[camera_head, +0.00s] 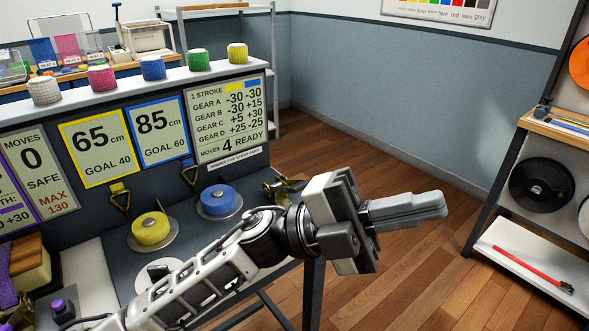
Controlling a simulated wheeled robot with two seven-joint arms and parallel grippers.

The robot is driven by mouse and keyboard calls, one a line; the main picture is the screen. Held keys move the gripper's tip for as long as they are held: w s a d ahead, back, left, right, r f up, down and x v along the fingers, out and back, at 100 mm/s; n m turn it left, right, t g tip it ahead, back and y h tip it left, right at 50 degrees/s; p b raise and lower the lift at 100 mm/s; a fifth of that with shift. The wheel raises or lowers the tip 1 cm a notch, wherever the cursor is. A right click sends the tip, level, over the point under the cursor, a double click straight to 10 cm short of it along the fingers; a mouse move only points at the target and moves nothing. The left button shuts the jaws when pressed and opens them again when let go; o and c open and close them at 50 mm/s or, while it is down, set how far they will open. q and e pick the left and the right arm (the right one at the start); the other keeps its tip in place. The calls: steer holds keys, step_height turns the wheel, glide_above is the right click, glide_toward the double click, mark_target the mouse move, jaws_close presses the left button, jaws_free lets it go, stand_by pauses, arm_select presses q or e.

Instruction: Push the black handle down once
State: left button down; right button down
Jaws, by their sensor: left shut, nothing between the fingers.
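My left gripper (436,205) is shut and empty. Its grey fingers point right, over the wooden floor past the bench's right end. My left arm crosses the front of the bench from the lower left and hides part of it. I cannot pick out a black handle for certain. A brass fitting (277,186) sits at the bench's right end, partly hidden behind my arm. The bench's panel shows a yellow-framed 65 cm sign (95,147) and a blue-framed 85 cm sign (160,131). My right gripper is not in view.
A yellow strap roll (151,229) and a blue strap roll (218,200) lie on the bench. Several coloured rolls line the shelf above. A rack with a black disc (541,185) and a red rod (528,266) stands at the right. The floor between is clear.

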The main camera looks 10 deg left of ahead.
arm_select(q)
steer(key=w+a+f+n+t+y, duration=0.3)
steer(key=a+f+n+t+y, duration=0.5)
steer(key=n, duration=0.6)
steer(key=w+a+f+n+t+y, duration=0.35)
steer(key=f+n+t+y, duration=0.25)
steer(key=f+n+t, duration=0.5)
steer(key=s+a+f+n+g+y, duration=0.2)
steer(key=s+a+f+n+y, duration=0.1)
steer(key=s+f, duration=0.3)
steer(key=s+a+f+n+g+y, duration=0.3)
steer(key=s+a+f+n, duration=0.2)
steer(key=f, duration=0.5)
steer(key=shift+s+a+f, duration=0.4)
steer(key=shift+s+a, duration=0.4)
steer(key=shift+s, duration=0.05)
steer(key=shift+g, duration=0.3)
